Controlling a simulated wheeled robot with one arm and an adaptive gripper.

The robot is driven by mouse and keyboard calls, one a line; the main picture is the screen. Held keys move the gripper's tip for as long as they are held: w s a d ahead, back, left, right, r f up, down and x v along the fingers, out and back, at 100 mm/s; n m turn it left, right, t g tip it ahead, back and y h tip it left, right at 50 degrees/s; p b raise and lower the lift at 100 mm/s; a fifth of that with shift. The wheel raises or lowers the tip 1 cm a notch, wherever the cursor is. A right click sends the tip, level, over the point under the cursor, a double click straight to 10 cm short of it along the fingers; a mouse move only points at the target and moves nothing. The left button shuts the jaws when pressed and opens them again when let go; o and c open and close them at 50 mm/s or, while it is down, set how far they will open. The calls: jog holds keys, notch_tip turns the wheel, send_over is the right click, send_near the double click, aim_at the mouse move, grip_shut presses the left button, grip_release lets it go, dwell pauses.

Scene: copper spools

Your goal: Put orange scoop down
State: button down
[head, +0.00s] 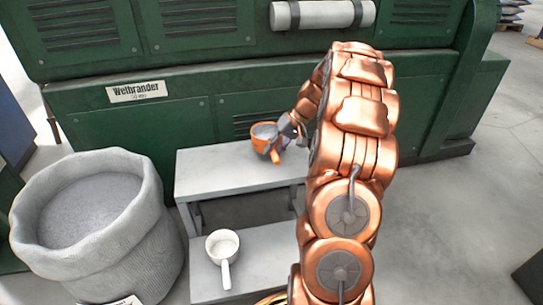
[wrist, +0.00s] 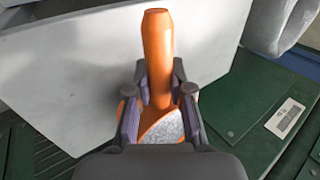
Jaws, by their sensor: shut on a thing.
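The orange scoop (head: 264,138) is above or on the upper step of a grey stand, with grey-white material inside its bowl. My gripper (head: 290,130) is shut on it, coming from the right in the head view. In the wrist view the scoop's handle (wrist: 157,55) points up, away from the gripper, and my gripper's fingers (wrist: 158,95) sit on both sides of it. Pale granular material (wrist: 165,130) shows in the bowl; the rest of the bowl is hidden by the gripper. I cannot tell whether the scoop touches the step.
The grey step stand has a bare upper step (head: 215,170) and a lower step (head: 258,262) holding a white scoop (head: 222,246). A large grey sack (head: 150,240) of grey material stands at left. A green machine (head: 190,125) stands behind the stand.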

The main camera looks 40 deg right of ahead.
jog(key=shift+w+d+f+b, duration=0.1)
jog(key=shift+w+d+b, duration=0.1)
jog(key=shift+w+d, duration=0.35)
jog(key=shift+w+d+b, duration=0.15)
jog(key=shift+w+d, duration=0.1)
jog(key=shift+w, duration=0.5)
notch_tip(320, 180, down, 4)
jog(key=shift+r+b, duration=0.2)
jog(key=shift+b, duration=0.75)
jog(key=shift+r, duration=0.1)
jog(key=c, duration=1)
grip_release()
jog(key=shift+c, duration=0.2)
